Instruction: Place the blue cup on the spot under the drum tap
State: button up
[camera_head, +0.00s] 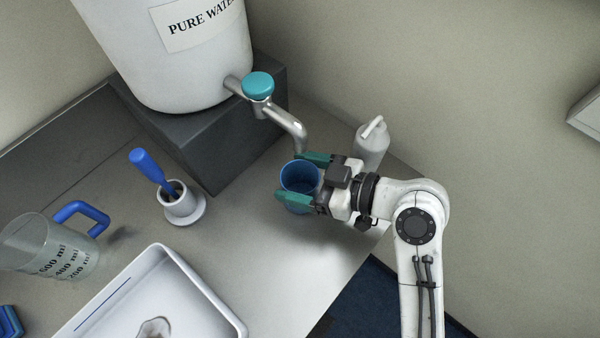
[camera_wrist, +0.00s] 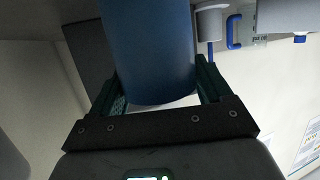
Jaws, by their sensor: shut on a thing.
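The blue cup (camera_head: 299,178) is upright between the green fingers of my gripper (camera_head: 304,178), which is shut on it from the right. In the wrist view the cup (camera_wrist: 148,50) fills the space between the two fingers (camera_wrist: 160,95). The drum tap (camera_head: 285,123) has a teal knob and a bent metal spout. The spout's end is just above and behind the cup in the head view. I cannot tell whether the cup's base touches the table, and the spot under the tap is not visible.
The white drum (camera_head: 175,60) stands on a dark block (camera_head: 215,150). A white bottle (camera_head: 371,145) is behind my gripper. A blue-handled brush in a holder (camera_head: 180,205), a measuring jug (camera_head: 48,245) and a white tray (camera_head: 225,310) are to the left. The table's right edge is close.

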jog(key=shift+f, duration=0.15)
jog(key=o, duration=1.4)
jog(key=shift+r, duration=0.25)
jog(key=b+v, duration=0.2)
jog(key=v, duration=1)
jog(key=shift+s, duration=0.1)
